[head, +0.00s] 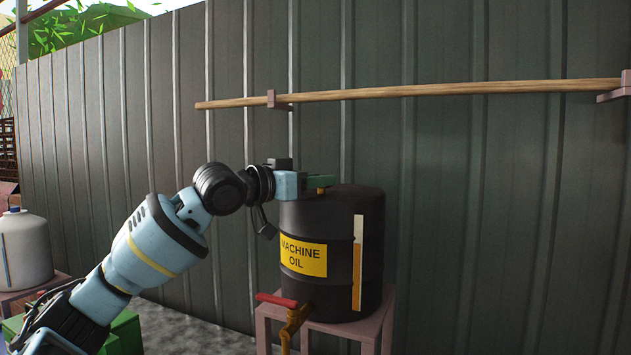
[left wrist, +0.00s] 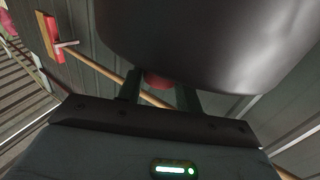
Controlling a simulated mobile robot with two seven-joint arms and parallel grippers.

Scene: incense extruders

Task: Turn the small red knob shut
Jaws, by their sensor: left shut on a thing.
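The small red knob (left wrist: 158,80) shows in the left wrist view between my two fingers, partly hidden by them and by the dark drum. In the head view my left gripper (head: 321,181) reaches in from the left over the top of the black machine oil drum (head: 335,215), at a small brass fitting (head: 321,191). My left gripper (left wrist: 160,90) is shut on the red knob. The head view does not show the knob itself clearly, and I cannot tell how far it is turned. My right gripper is not in view.
A red lever (head: 277,299) sits on a brass tap (head: 290,325) low on the drum's front. The drum stands on a pinkish stand (head: 345,332). A wooden pole (head: 450,90) runs along the metal fence behind. A white jug (head: 22,250) stands at far left.

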